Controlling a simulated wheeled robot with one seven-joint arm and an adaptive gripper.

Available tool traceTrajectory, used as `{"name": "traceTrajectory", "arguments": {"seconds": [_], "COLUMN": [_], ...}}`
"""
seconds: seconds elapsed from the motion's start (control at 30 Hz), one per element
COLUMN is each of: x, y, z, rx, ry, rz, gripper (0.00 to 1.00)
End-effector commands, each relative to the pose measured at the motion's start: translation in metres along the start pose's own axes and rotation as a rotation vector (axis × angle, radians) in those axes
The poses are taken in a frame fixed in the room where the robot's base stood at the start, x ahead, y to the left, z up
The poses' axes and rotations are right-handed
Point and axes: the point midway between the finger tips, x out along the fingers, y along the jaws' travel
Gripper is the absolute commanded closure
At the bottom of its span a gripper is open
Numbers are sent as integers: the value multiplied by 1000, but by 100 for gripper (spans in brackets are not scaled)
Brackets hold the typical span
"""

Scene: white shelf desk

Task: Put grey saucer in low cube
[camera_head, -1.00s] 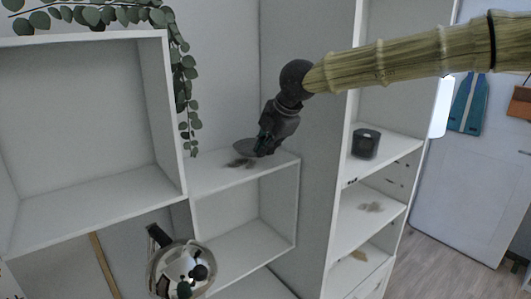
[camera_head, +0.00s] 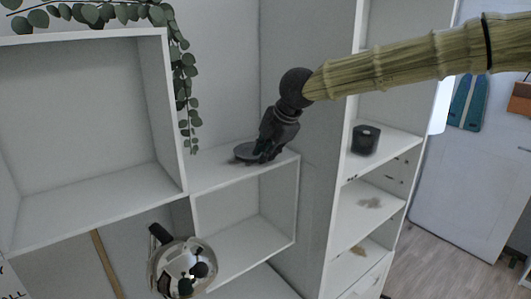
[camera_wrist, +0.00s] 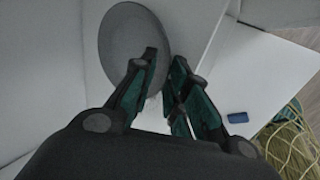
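The grey saucer (camera_head: 246,152) lies nearly flat at the white top of the low cube (camera_head: 215,181), near the inner wall. Its round face also fills the upper left of the wrist view (camera_wrist: 120,45). My gripper (camera_head: 265,153) is at the saucer's right side. In the wrist view my gripper (camera_wrist: 165,58) has its fingertips a little apart, one over the saucer's face and one beyond its rim. A white gap shows between the fingers. The exact contact with the rim is hard to make out.
The low cube's open compartment (camera_head: 240,222) below is empty. A shiny pot (camera_head: 180,268) stands front left. A tall shelf (camera_head: 335,180) at right bears a dark cup (camera_head: 365,139). Leafy vines (camera_head: 187,90) hang behind.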

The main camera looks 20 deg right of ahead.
Motion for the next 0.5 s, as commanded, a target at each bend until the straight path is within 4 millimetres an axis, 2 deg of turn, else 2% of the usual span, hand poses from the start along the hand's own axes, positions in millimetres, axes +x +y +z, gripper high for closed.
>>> {"name": "traceTrajectory", "arguments": {"seconds": [0.17,0.5], "x": [-20,-82], "y": [0,0], "z": [0,0], "rx": [0,1], "ry": [-1,0], "rz": [4,5], "gripper": [84,84]}}
